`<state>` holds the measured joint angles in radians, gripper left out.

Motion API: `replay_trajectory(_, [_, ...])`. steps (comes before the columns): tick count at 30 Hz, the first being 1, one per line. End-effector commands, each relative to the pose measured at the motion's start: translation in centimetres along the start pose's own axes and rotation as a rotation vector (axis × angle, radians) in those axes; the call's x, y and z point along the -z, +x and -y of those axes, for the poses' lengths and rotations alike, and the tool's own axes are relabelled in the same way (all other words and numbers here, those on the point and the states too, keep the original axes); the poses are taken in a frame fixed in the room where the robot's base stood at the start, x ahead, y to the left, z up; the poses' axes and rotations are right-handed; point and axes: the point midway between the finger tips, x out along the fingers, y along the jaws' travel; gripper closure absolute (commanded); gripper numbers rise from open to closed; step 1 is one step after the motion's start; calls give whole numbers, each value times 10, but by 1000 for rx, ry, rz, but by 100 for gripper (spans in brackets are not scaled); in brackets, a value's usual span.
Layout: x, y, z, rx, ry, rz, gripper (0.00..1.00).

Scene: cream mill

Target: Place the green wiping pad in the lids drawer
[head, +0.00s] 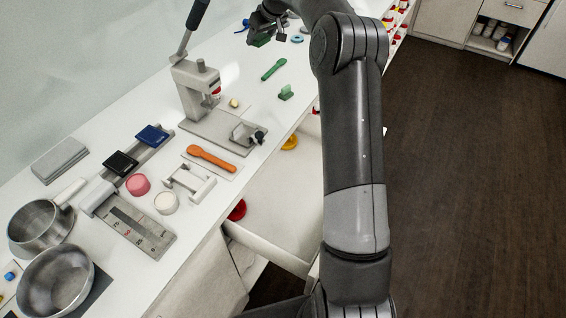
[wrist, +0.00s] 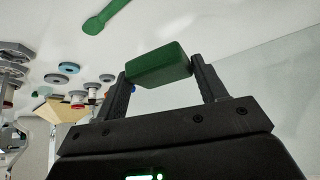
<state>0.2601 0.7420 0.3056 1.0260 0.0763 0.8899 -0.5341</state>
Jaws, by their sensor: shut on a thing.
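My gripper (wrist: 160,72) is shut on the green wiping pad (wrist: 158,64), a block held between its two fingertips in the wrist view. In the head view my gripper (head: 262,24) is at the top, above the far part of the white counter, with the green pad (head: 261,41) showing just below it. An open white drawer (head: 275,215) juts from the counter's front, much nearer than the gripper. A red round thing (head: 237,210) and a yellow one (head: 290,143) show in it and look like lids. My arm hides its right part.
Shelves with coloured items (head: 398,22) stand at the far end. Dark floor (head: 470,170) is clear at right.

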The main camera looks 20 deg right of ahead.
Motion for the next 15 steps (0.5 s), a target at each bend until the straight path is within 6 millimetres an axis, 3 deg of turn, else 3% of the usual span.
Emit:
replay_trajectory(7, [-39, -13, -12, 25, -37, 0, 56])
replay_trajectory(15, [-81, -40, -6, 74, -116, 0, 56])
